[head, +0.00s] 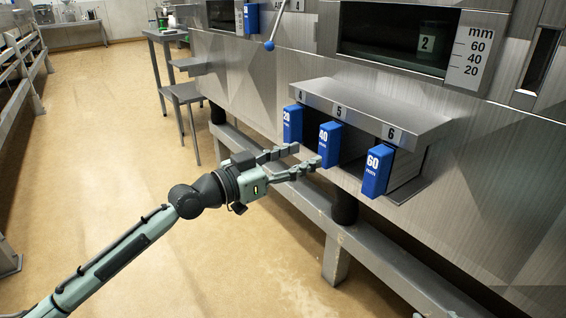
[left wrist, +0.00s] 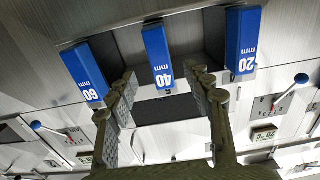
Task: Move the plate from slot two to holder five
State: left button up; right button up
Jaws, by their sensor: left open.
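Holder five (head: 366,112) is the middle bay of a steel rack under a shelf marked 4, 5 and 6. A blue plate end marked 40 (head: 330,146) stands in it; this plate also shows in the left wrist view (left wrist: 158,55). Slot two (head: 395,38) is the dark window at upper right, with a 2 seen inside; I cannot tell whether a plate is in it. My left gripper (head: 307,157) is open and empty, its fingertips close to the 40 plate. In the left wrist view the 40 plate appears between the open fingers (left wrist: 164,76), seemingly beyond them.
Blue plates marked 20 (head: 292,125) and 60 (head: 377,171) stand either side of the 40 plate. A lever with a blue knob (head: 269,45) and another blue plate (head: 251,19) are at upper left. A steel beam (head: 330,222) runs below the rack.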

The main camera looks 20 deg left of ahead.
pick_arm(q)
jog(key=shift+v, duration=2.4)
